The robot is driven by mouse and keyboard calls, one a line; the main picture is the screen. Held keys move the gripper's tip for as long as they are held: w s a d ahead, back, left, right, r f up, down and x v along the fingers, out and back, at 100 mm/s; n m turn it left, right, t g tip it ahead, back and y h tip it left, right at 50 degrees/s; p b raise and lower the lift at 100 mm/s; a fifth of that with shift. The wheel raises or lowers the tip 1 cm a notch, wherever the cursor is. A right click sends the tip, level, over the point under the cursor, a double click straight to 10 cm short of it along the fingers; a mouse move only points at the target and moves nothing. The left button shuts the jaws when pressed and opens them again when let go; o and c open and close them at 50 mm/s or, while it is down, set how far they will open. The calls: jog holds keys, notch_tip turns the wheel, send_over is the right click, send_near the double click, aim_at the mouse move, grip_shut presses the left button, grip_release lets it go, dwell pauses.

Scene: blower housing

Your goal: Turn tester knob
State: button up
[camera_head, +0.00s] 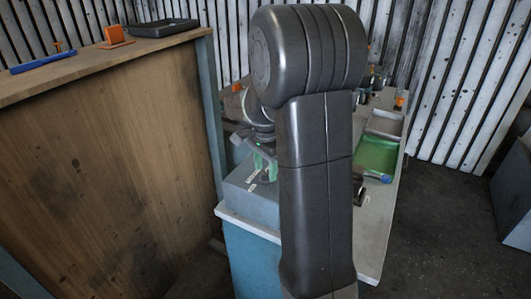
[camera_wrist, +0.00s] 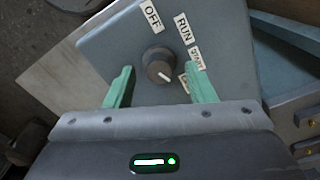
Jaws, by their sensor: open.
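Labels on the face read OFF (camera_wrist: 152,15) and RUN (camera_wrist: 184,28), with others partly hidden by a finger. My gripper (camera_wrist: 160,82) has two green fingers, open, one on each side of the knob and apart from it in the picture. In the head view the tester box (camera_head: 238,187) stands on the bench, and my arm hides much of it.
The bench (camera_head: 385,225) holds a green tray (camera_head: 377,155) and a grey tray (camera_head: 385,123) beyond my arm. A tall wooden counter (camera_head: 110,150) stands at the left, with a blue tool (camera_head: 42,62) and a black tray (camera_head: 163,28) on top.

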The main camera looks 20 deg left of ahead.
aim_at(266, 172)
notch_tip(266, 172, up, 13)
jog(key=shift+b, duration=0.4)
dwell(0.4)
notch_tip(266, 172, down, 14)
jog(key=shift+r+p, duration=0.15)
jog(key=shift+p, duration=0.3)
